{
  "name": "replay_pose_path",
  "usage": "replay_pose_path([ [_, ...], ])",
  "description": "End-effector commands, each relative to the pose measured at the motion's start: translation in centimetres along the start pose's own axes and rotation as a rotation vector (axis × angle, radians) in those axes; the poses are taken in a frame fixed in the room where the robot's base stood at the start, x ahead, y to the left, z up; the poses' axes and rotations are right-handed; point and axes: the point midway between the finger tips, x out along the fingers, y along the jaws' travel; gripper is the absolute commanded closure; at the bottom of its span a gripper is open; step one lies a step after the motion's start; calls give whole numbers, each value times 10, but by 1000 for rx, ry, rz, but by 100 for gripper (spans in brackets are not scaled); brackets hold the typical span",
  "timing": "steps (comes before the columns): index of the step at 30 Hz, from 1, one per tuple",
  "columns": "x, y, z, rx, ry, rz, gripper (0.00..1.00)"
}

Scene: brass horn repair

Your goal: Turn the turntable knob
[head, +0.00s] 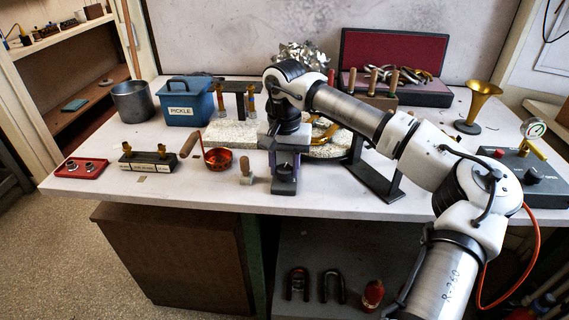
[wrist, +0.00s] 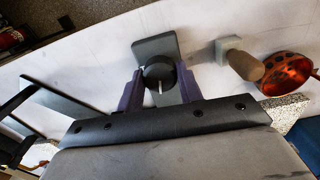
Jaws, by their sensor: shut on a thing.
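The black round knob (wrist: 158,72) sits on a grey base plate (wrist: 150,46), with a pale pointer line on its face toward the bottom of the wrist view. My gripper (wrist: 157,84) is shut on the knob, one purple finger on each side. In the head view my gripper (head: 284,170) points down at the table's front edge, and the front of the grey base (head: 284,188) shows below it. The knob is mostly hidden there between the fingers.
Close by stand a wooden-handled block (head: 246,172) and a copper pan (head: 217,160). A dark angled stand (head: 378,182) is on the other side. Farther off are a blue pickle box (head: 186,103), a brass horn bell (head: 478,100) and a gauge box (head: 520,175).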

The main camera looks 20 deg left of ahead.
Motion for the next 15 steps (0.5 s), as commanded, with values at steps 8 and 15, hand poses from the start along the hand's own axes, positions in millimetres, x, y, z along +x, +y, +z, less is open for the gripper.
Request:
replay_pose_path([
  [8, -1, 0, 0, -154, 0, 0, 87],
  [15, 0, 0, 0, -214, 0, 0, 87],
])
